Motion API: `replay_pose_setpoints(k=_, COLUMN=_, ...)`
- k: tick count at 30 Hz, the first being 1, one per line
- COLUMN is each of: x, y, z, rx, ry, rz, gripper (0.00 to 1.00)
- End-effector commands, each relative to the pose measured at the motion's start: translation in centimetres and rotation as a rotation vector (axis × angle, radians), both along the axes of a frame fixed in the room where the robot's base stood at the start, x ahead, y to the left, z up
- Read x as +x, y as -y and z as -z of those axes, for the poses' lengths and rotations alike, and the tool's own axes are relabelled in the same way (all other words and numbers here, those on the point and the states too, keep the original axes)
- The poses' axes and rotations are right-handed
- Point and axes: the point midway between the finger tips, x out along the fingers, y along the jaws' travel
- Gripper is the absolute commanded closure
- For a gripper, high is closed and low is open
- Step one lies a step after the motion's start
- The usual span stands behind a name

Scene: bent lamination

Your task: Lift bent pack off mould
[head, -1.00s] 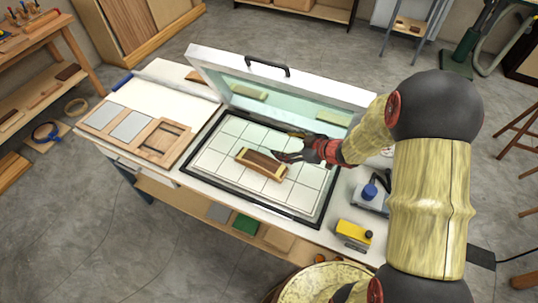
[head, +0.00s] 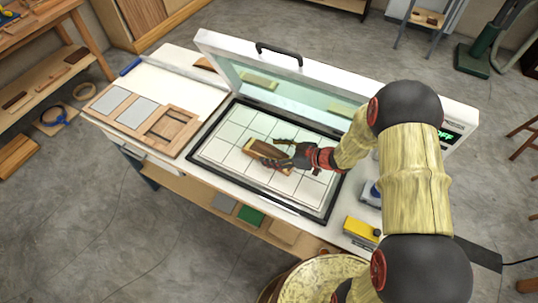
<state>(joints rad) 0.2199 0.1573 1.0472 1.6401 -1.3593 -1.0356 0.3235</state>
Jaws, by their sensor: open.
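The bent pack (head: 264,148) is a small brown curved piece on the white gridded bed (head: 225,133) of the open press. Pale wood shows at its near-left end; I take this to be the mould (head: 246,154) beneath, but the boundary between the two is hard to make out. My gripper (head: 269,151) is open at the right part of the pack, with one dark finger on its far side and the other on its near side. The fingers overlap the pack in the picture, and I cannot tell whether they touch it. The gripper hides the pack's right end.
The raised lid (head: 330,88) with a black handle stands behind the bed. Left of the bed lie grey sheets (head: 109,99) and a wooden frame (head: 169,131). A yellow box (head: 361,229) stands at the right front. A display (head: 448,136) reads OFF. The bed around the pack is clear.

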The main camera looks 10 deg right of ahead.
Motion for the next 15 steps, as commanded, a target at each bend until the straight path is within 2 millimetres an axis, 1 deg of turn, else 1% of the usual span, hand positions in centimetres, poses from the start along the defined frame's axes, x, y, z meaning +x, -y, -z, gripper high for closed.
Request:
replay_pose_setpoints(k=2, x=0.13, y=-0.27, z=0.15, rx=0.0, ry=0.0, rz=-0.001, gripper=0.33)
replay_pose_setpoints(k=8, x=0.16, y=-0.25, z=0.1, rx=-0.001, ry=-0.001, rz=0.0, gripper=0.33)
replay_pose_setpoints(k=15, x=0.15, y=-0.24, z=0.09, rx=0.0, ry=0.0, rz=0.0, gripper=0.47)
